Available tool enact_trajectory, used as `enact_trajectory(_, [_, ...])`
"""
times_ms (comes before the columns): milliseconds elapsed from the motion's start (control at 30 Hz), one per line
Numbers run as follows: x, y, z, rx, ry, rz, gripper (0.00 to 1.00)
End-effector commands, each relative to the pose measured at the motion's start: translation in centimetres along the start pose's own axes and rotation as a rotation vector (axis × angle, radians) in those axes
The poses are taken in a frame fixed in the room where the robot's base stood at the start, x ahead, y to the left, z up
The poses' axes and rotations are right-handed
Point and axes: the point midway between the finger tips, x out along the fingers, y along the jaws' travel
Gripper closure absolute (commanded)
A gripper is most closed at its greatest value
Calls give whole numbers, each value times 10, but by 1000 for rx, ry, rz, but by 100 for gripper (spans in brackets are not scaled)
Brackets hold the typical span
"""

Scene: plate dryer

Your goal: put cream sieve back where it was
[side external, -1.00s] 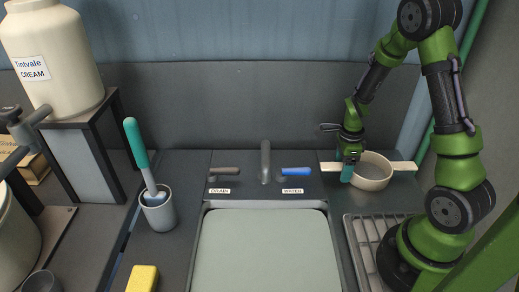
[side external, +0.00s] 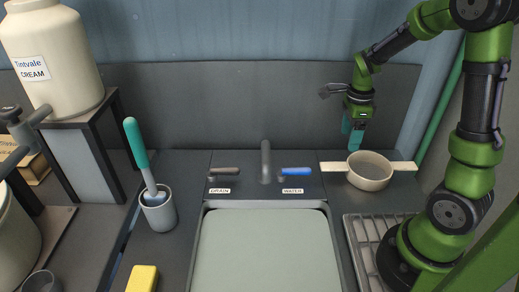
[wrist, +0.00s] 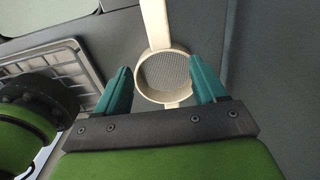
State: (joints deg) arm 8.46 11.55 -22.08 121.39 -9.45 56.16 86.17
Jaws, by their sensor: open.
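The cream sieve (side external: 369,184) is a round cream ring with a mesh bottom and a flat handle on each side. It sits on the dark counter to the right of the sink, behind the drying rack. In the wrist view the sieve (wrist: 141,74) lies below and between my fingers, apart from them. My gripper (side external: 351,135) is raised above the sieve's left part, fingers pointing down, open and empty. In the wrist view my gripper (wrist: 158,80) shows two teal fingers spread apart.
A metal rack (side external: 367,246) stands in front of the sieve. The sink basin (side external: 266,250) is left of it, with a tap (side external: 265,162) and a blue water lever (side external: 296,172) behind. A grey cup (side external: 158,214) holding a teal-handled brush (side external: 138,146) and a yellow sponge (side external: 142,279) are further left.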

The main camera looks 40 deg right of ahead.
Motion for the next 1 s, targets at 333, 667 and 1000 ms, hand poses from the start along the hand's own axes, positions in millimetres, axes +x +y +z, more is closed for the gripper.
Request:
enact_trajectory(333, [-72, 54, 58, -674, -170, -206, 30])
enact_trajectory(667, [-139, 155, 95, -1688, -124, -658, 30])
enact_trajectory(1000, [-147, 177, 97, -1923, -44, -775, 30])
